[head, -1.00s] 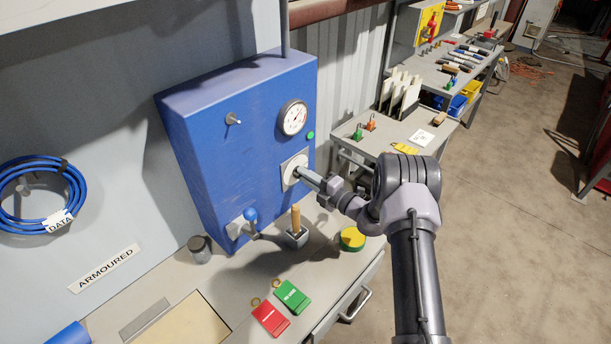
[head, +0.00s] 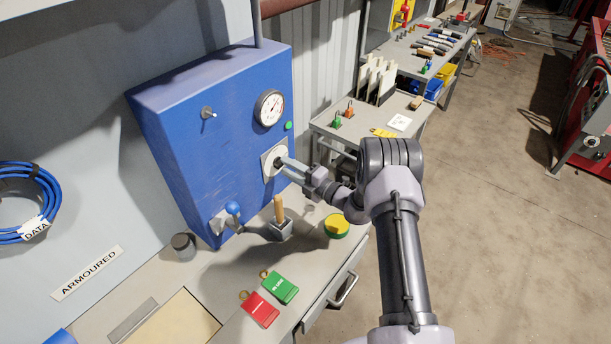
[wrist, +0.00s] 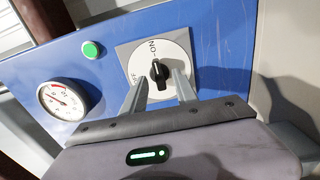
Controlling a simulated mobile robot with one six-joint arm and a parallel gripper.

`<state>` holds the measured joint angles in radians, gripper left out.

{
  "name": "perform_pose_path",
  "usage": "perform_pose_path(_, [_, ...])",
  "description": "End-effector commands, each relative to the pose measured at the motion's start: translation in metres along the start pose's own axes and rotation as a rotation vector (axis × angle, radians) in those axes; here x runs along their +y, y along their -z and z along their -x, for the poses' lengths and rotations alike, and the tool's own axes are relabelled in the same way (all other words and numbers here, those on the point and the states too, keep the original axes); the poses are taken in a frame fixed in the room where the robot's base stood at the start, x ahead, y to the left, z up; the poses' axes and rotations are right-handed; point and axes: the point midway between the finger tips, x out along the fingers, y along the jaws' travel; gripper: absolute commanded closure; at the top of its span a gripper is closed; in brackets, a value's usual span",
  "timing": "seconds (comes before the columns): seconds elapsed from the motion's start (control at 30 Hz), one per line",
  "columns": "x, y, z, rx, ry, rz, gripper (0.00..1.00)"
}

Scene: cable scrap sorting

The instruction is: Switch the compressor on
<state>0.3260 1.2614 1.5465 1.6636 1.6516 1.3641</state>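The compressor is a blue cabinet (head: 200,130) above the bench, with a black rotary knob (wrist: 159,74) on a pale round dial (wrist: 166,62). The dial carries ON at the top and OFF at the left in the wrist view. The knob's upper end points roughly toward ON there. My gripper (wrist: 158,82) faces the dial, its two fingers on either side of the knob, with a visible gap at the left finger. In the head view my gripper (head: 284,167) reaches the dial from the right and hides part of the knob.
A pressure gauge (head: 269,107) and green lamp (head: 288,126) sit above the dial. Red (head: 260,309) and green (head: 279,287) tags lie on the bench.

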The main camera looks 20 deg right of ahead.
Motion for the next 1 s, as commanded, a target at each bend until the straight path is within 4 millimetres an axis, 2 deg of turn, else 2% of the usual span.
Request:
perform_pose_path(0.3, [0.003,-0.001,0.1,-0.006,0.001,-0.004,0.65])
perform_pose_path(0.4, [0.002,-0.001,0.127,-0.005,0.001,-0.004,0.65])
perform_pose_path(0.5, [0.001,-0.001,0.146,-0.003,0.0,-0.003,0.65])
perform_pose_path(0.67, [0.001,0.001,0.16,0.0,0.0,-0.001,0.65])
perform_pose_path(1.0, [0.0,0.001,0.16,0.0,0.0,-0.001,0.65])
